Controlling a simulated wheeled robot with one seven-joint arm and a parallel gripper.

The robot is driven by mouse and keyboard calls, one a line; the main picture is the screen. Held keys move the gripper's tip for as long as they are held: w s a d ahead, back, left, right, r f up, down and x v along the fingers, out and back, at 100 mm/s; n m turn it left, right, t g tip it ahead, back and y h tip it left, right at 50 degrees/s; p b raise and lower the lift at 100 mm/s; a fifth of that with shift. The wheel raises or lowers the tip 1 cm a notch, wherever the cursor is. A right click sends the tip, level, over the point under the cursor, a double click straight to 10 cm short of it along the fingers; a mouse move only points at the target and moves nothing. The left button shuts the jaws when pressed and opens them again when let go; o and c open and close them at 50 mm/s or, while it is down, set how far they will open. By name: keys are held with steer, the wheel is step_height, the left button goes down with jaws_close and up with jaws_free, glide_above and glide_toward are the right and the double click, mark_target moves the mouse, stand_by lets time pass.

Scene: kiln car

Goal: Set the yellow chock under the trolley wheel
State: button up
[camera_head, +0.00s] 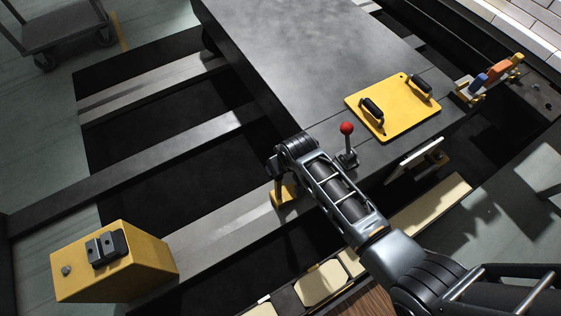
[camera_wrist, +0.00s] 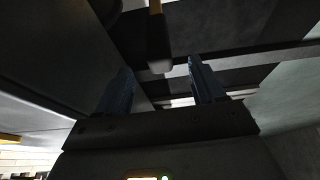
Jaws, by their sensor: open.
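A small yellow piece (camera_head: 284,193), which looks like the chock, is by the rail just below my gripper (camera_head: 279,178) and is partly hidden by it. I cannot tell whether they touch. In the wrist view my gripper (camera_wrist: 160,82) is open, with its two blue-grey fingers apart. A narrow yellow and dark piece with a pale end (camera_wrist: 160,64) shows beyond and between them; I cannot tell whether it is the chock. A grey trolley (camera_head: 55,24) stands at the top left, with a dark wheel (camera_head: 43,61). A dark round shape (camera_head: 209,40) shows under the deck's left edge.
The grey deck (camera_head: 270,60) carries a yellow plate with black handles (camera_head: 393,124). A red-knobbed lever (camera_head: 347,140) stands close to my arm. A yellow box with dark buttons (camera_head: 140,266) is at the lower left. Rails (camera_head: 150,153) cross dark gaps left of the deck.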

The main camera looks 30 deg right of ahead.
steer(key=shift+s+r+p, duration=0.25)
steer(key=shift+r+p, duration=0.45)
steer(key=p+v, duration=0.2)
steer(key=v, duration=0.5)
steer(key=shift+s+r, duration=0.2)
steer(key=shift+r, duration=0.1)
